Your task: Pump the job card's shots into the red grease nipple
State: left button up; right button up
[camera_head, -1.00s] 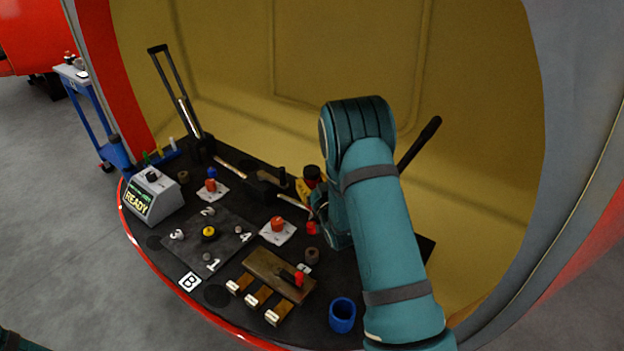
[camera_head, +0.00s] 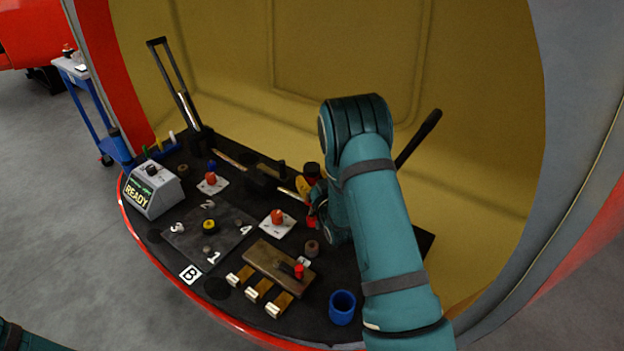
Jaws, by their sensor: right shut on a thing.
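My right gripper (camera_head: 316,216) is low over the right middle of the black bench, mostly hidden by my own teal wrist. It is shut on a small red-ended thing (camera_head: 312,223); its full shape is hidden. Red caps or nipples show on a white plate (camera_head: 277,216) left of the gripper, on a brass block (camera_head: 299,271) in front of it, and under a blue top on a farther white plate (camera_head: 211,179). I cannot tell which is the red grease nipple. A white card marked B (camera_head: 190,274) lies at the front edge. My left gripper is out of view.
A grey box reading READY (camera_head: 153,190) stands at the left. A dark plate numbered 1 to 3 and beyond (camera_head: 190,245) has a yellow-topped knob (camera_head: 209,226). A blue cup (camera_head: 342,307) stands at the front right. A tall black lever frame (camera_head: 173,80) rises at the back left.

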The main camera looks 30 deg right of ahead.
aim_at(312, 167)
jog(key=shift+f, duration=0.5)
dwell(0.7)
jog(key=shift+r+p, duration=1.45)
jog(key=shift+r, duration=1.3)
jog(key=shift+r+b, duration=0.3)
jog(key=shift+b, duration=0.15)
jog(key=shift+r, duration=0.4)
